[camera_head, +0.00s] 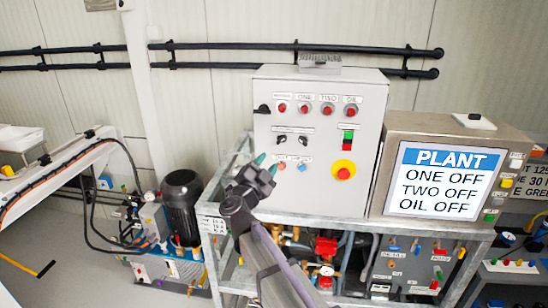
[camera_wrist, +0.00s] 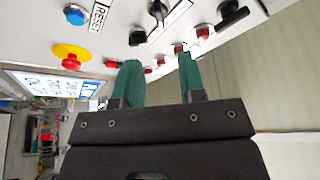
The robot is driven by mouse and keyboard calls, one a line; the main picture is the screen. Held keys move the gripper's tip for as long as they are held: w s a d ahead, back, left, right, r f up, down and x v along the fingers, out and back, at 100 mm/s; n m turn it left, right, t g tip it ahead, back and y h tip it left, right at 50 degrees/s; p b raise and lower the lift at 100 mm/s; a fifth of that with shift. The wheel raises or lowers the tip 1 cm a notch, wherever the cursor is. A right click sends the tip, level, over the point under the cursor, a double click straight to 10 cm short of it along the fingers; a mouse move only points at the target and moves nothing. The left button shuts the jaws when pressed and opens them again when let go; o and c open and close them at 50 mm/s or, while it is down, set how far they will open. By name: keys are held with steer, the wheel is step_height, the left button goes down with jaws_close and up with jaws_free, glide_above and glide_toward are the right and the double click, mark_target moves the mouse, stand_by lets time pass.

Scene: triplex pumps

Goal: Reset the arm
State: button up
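My gripper (camera_head: 267,165) is raised in front of the lower left part of the grey control box (camera_head: 375,100). Its two green fingers are apart, with nothing between them in the wrist view (camera_wrist: 160,62). The box face carries several red buttons, black switches, a green and red button pair (camera_head: 348,140) and a red emergency stop on a yellow base (camera_head: 343,170). In the wrist view the emergency stop (camera_wrist: 71,62) and a blue button labelled RESET (camera_wrist: 75,15) lie left of the fingers. I cannot tell whether the fingers touch the box.
A screen (camera_head: 444,180) right of the box reads PLANT, ONE OFF, TWO OFF, OIL OFF. A black motor (camera_head: 182,205) stands at left. Pipes and valves sit below the box inside a metal frame (camera_head: 213,224). Dark pipes (camera_head: 230,47) run along the wall.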

steer(key=shift+s+a+f, duration=0.15)
steer(key=shift+s, duration=0.25)
